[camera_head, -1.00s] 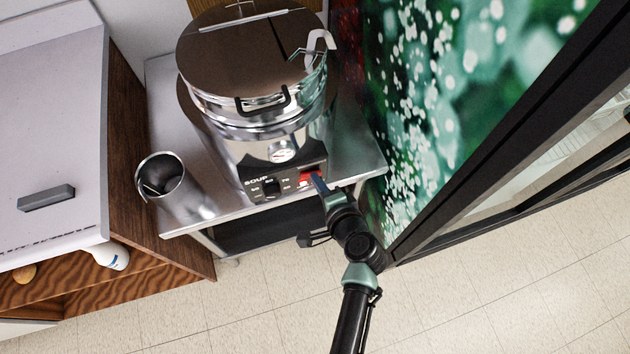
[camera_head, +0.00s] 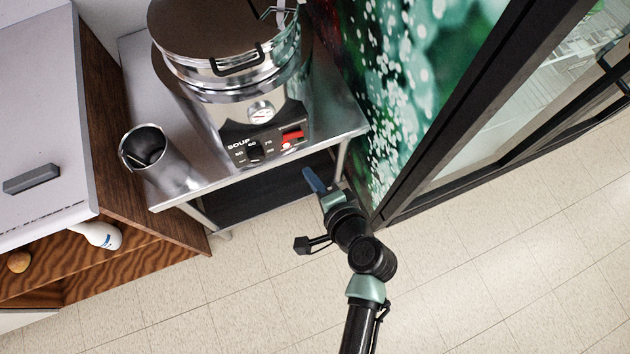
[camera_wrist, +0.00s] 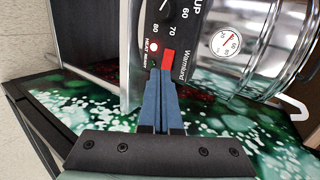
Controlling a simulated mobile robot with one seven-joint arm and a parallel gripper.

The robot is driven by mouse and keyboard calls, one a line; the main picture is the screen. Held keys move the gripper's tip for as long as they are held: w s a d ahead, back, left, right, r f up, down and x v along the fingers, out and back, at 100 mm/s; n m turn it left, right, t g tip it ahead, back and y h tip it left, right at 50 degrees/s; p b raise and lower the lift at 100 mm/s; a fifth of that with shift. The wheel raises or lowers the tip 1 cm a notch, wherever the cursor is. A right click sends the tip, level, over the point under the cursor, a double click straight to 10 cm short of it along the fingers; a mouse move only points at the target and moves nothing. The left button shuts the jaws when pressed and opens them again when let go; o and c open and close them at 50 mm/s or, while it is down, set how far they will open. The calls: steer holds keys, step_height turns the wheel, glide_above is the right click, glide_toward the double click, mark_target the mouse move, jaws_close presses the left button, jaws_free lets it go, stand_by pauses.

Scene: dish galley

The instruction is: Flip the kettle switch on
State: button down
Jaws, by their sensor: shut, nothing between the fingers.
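The soup kettle (camera_head: 228,100) stands on a steel table, with a black control panel on its front. The red switch (camera_head: 292,134) is at the panel's right end, and a small heat lamp (camera_head: 286,146) beside it glows. In the wrist view the red switch (camera_wrist: 169,62) shows just beyond my fingertips, and the lamp (camera_wrist: 154,47) is bright. My gripper (camera_head: 309,174) is shut and empty, in front of and below the panel, apart from the switch in the head view. The blue fingers (camera_wrist: 160,75) lie together in the wrist view.
A steel cylinder (camera_head: 165,165) stands on the steel table (camera_head: 190,194) left of the kettle. A wooden cabinet (camera_head: 150,225) is at the left. A dark-framed glass door (camera_head: 450,150) and green patterned panel (camera_head: 385,90) are close on the right. The floor in front is clear.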

steer(key=shift+a+v, duration=0.2)
steer(key=shift+v, duration=1)
steer(key=shift+s, duration=0.1)
